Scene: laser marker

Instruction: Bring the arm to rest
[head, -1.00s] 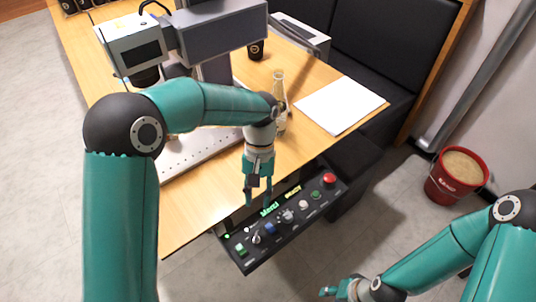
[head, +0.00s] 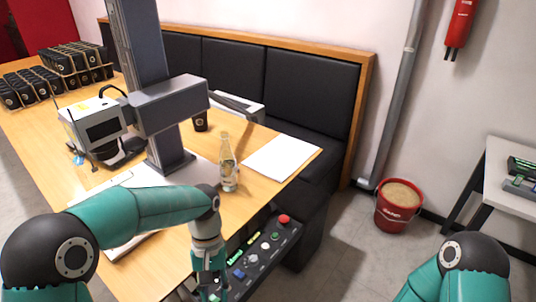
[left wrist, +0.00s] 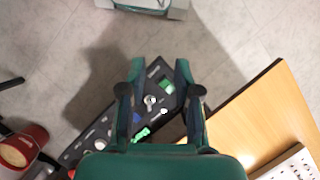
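My left gripper (head: 209,288) hangs pointing down over the left end of the black control panel (head: 262,252), at the front edge of the wooden table. In the left wrist view, its two fingertips (left wrist: 160,68) are apart, with nothing held between them. The panel (left wrist: 96,128) shows beneath them, with a knob and a green button visible between and beside the fingers. Whether they touch the panel cannot be told. The panel's red button (head: 285,219) is at its right end. My right arm shows at the lower right; its gripper is outside the picture.
The wooden table (head: 225,212) carries the marker machine (head: 165,108), a glass bottle (head: 228,165), a dark cup (head: 200,120) and white paper (head: 281,157). Several black cups stand in racks at the back left. A red bucket (head: 397,207) stands on the open floor at right.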

